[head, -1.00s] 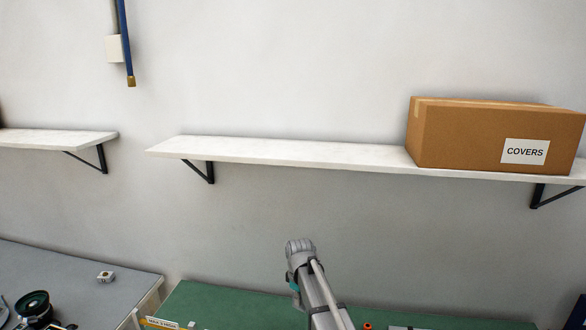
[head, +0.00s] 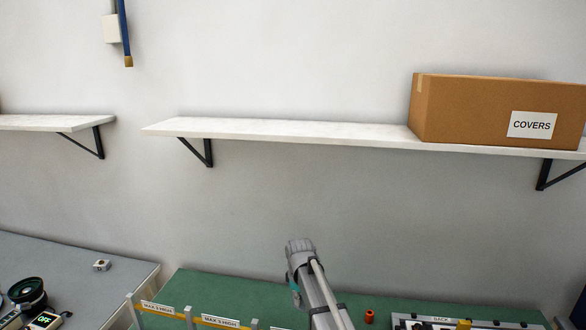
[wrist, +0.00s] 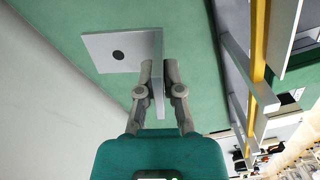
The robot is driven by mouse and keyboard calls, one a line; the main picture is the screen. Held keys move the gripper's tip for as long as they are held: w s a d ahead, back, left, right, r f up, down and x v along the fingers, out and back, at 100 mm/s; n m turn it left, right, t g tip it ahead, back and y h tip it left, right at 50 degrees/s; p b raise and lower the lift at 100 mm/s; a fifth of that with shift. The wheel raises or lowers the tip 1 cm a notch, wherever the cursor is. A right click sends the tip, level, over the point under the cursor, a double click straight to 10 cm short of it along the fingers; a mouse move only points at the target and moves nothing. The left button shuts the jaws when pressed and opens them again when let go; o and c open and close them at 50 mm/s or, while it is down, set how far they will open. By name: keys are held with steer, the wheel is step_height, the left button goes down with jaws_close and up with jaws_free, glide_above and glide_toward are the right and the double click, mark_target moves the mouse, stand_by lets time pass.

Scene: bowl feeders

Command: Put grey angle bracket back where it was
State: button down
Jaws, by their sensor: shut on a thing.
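The grey angle bracket (wrist: 112,52) shows in the wrist view, with one flat plate that has a dark round hole and a second plate at an angle to it. My gripper (wrist: 158,72) is shut on the second plate, one finger on each side. The green bench top (wrist: 195,60) lies behind the bracket. I cannot tell the gap between them. In the head view my arm reaches over the green bench (head: 230,284), and neither the gripper nor the bracket can be made out there.
A yellow rail (head: 165,309) with white posts and "HIGH" labels runs along the green bench; it is right of the bracket in the wrist view (wrist: 259,40). An orange-red part (head: 369,316) and a labelled rack (head: 480,323) stand right. A shelf (head: 290,130) holds a COVERS box (head: 470,105).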

step_height(320, 180, down, 6)
steer(key=b, duration=0.5)
steer(key=shift+f, duration=0.25)
steer(key=shift+r, duration=0.15)
step_height(320, 180, up, 14)
steer(key=p, duration=1.3)
steer(key=shift+p, duration=0.4)
step_height(320, 180, down, 14)
steer(key=b, duration=1.4)
stand_by(2.5)
